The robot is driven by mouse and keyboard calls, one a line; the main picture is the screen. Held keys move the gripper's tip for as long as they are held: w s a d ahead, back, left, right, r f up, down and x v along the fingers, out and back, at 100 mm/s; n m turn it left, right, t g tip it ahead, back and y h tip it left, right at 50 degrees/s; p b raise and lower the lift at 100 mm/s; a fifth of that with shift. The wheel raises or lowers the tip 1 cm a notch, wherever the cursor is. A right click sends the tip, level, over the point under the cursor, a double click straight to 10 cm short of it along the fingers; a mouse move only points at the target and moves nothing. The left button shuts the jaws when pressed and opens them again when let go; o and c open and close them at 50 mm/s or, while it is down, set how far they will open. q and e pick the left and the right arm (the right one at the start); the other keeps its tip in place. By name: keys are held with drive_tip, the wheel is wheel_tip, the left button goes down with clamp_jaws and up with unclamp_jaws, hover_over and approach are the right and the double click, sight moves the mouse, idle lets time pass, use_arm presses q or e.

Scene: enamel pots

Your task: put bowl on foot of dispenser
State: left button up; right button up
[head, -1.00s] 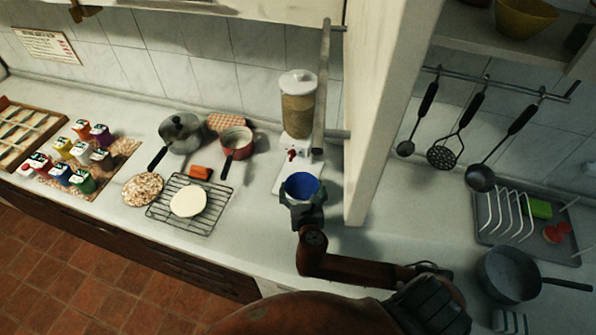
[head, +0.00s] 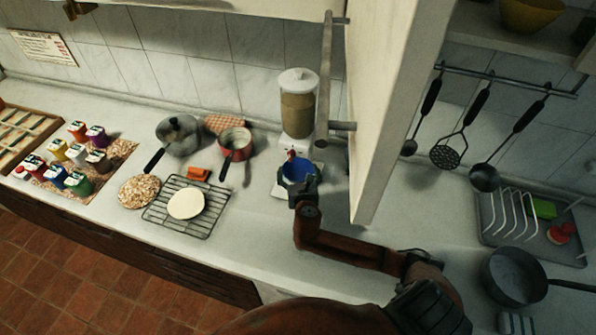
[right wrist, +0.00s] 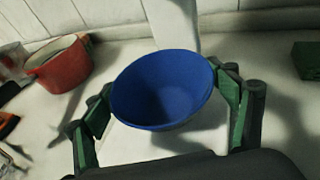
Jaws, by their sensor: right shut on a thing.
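The blue bowl (head: 297,171) is held in my right gripper (head: 301,184), close in front of the dispenser (head: 298,105). In the right wrist view the bowl (right wrist: 163,92) sits between the two green-lined fingers of the gripper (right wrist: 168,108), opening tilted toward the camera. The dispenser has a clear hopper of tan grains, a white body and a red knob (head: 291,155). Its white foot (head: 278,190) is mostly hidden under the bowl and gripper. I cannot tell whether the bowl touches the foot. My left gripper is not in view.
A wooden cabinet panel (head: 375,120) stands close to the right of the dispenser. A red pot (head: 236,144) is to the left, also in the wrist view (right wrist: 60,66). A wire rack (head: 180,222) with a white disc lies front left. Counter right of my arm is partly clear.

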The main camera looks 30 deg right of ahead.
drive_tip(key=shift+r, duration=0.1)
drive_tip(key=o, duration=1.3)
drive_tip(key=p+v, duration=0.2)
drive_tip(key=v, duration=1)
drive_tip(key=shift+r, duration=0.1)
